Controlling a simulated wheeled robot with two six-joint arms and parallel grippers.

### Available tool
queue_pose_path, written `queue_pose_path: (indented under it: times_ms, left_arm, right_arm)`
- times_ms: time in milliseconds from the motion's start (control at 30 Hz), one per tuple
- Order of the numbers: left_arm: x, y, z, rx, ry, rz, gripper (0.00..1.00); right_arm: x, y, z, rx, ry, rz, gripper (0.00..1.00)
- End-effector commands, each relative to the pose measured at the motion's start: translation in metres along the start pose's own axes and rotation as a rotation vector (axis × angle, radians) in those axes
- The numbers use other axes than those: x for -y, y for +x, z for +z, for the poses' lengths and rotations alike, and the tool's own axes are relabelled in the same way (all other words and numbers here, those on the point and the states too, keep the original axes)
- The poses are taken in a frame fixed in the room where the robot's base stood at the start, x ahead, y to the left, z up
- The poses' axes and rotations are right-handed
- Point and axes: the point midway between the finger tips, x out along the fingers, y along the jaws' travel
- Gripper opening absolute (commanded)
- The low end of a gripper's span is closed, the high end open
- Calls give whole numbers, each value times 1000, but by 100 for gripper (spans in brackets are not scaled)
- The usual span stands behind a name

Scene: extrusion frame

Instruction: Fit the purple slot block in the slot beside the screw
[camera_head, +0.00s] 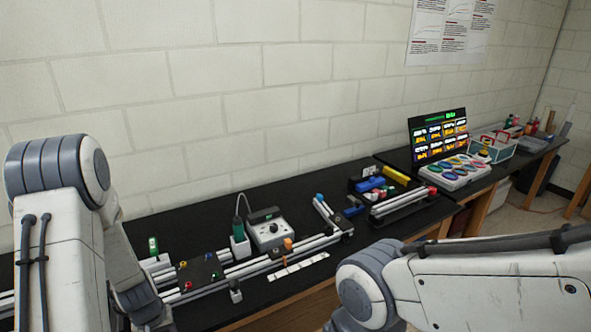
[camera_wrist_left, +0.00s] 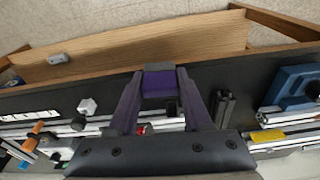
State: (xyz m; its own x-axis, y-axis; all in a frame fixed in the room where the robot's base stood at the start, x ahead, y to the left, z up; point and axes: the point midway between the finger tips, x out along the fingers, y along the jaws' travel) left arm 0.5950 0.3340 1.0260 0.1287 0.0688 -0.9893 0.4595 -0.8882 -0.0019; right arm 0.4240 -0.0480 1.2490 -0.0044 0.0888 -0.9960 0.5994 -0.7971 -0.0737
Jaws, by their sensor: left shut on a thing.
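My left gripper (camera_wrist_left: 159,92) shows in the left wrist view, its fingers shut on the purple slot block (camera_wrist_left: 158,80). The block sits between the fingertips, held over the black bench. The aluminium extrusion frame (camera_head: 262,267) lies along the bench in the head view. Its rails (camera_wrist_left: 265,136) also show behind the fingers in the left wrist view. A small red part (camera_wrist_left: 146,128) shows between the fingers; I cannot tell whether it is the screw. The slot itself is not clear. My right gripper is out of view.
A dark plate with coloured knobs (camera_head: 203,272) sits on the rails. A grey meter box (camera_head: 269,229) and a white holder with a green-handled tool (camera_head: 240,245) stand behind. A white strip (camera_head: 298,266) lies near the bench's front edge. A blue device (camera_wrist_left: 292,86) sits right in the wrist view.

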Motion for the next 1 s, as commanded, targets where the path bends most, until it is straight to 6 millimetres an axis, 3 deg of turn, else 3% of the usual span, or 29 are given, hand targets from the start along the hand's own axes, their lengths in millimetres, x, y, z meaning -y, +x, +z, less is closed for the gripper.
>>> queue_pose_path:
  times_ms: [367, 633, 867, 933, 1000]
  left_arm:
    - [-61, 41, 20, -1, 191, 28, 0]
    - [-121, 76, 52, -1, 399, 59, 0]
    - [-140, 82, 66, 1, 471, 69, 0]
    - [-141, 81, 66, 1, 474, 69, 0]
    - [-141, 81, 66, 1, 473, 69, 0]
  right_arm:
    - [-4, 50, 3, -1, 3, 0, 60]
    - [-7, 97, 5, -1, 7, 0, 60]
    - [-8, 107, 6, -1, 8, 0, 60]
    - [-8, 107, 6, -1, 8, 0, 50]
    - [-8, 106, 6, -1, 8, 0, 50]
